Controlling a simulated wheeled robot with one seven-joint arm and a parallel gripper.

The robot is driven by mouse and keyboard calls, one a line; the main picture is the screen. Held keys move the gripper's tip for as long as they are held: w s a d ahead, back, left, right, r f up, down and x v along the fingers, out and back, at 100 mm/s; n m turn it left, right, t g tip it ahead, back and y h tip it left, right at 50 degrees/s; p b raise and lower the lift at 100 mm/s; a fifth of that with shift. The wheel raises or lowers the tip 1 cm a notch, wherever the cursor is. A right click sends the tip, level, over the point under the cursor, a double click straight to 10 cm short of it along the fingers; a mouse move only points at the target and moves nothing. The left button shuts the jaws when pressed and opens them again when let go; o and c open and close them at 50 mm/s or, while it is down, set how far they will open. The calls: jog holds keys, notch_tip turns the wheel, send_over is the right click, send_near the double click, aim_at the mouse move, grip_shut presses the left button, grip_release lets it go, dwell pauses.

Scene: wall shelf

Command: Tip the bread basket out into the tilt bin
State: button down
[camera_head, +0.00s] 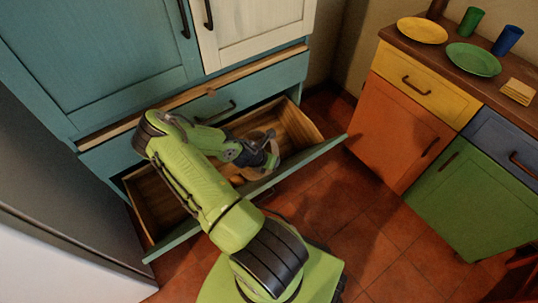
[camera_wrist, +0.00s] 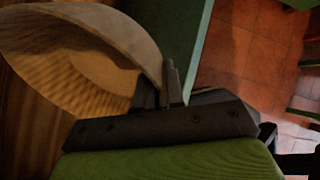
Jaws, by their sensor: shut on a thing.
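The bread basket is a tan, round bowl with a ribbed wall. In the wrist view the basket (camera_wrist: 100,50) is tilted, with its inside partly facing the camera and no bread visible in the part shown. My gripper (camera_wrist: 168,88) is shut on its rim. In the head view my gripper (camera_head: 272,160) and the basket (camera_head: 262,136) are over the right half of the open, wood-lined bin with a teal front (camera_head: 308,158). My arm hides much of the basket and the bin's middle. I cannot tell whether the basket touches the bin.
Teal and cream cabinet doors (camera_head: 95,60) rise behind the bin. To the right, a counter (camera_head: 485,75) holds yellow and green plates, green and blue cups and a stack of tan slices, above coloured cupboards (camera_head: 400,125). The red tiled floor (camera_head: 330,215) between is clear.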

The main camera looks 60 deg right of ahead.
jog(key=t+y+p, duration=0.1)
jog(key=s+d+f+t+y, duration=0.1)
jog(key=y, duration=0.1)
jog(key=shift+d+f+m+p, duration=0.1)
jog(key=shift+m+p, duration=0.2)
jog(key=shift+p, duration=0.05)
jog(key=shift+f+t+y+p, duration=0.15)
jog(key=shift+t+y+p, duration=0.45)
jog(key=shift+y, duration=0.1)
jog(key=shift+f+t+y, duration=0.3)
jog(key=shift+t+y, duration=0.1)
jog(key=shift+f+t+y+b, duration=0.7)
jog(key=shift+f+y, duration=0.1)
jog(key=shift+y, duration=0.2)
jog(key=shift+w+f+t+y+b, duration=0.1)
jog(key=shift+f+t+y+b, duration=0.15)
jog(key=shift+y+b, duration=0.2)
jog(key=shift+r, duration=0.15)
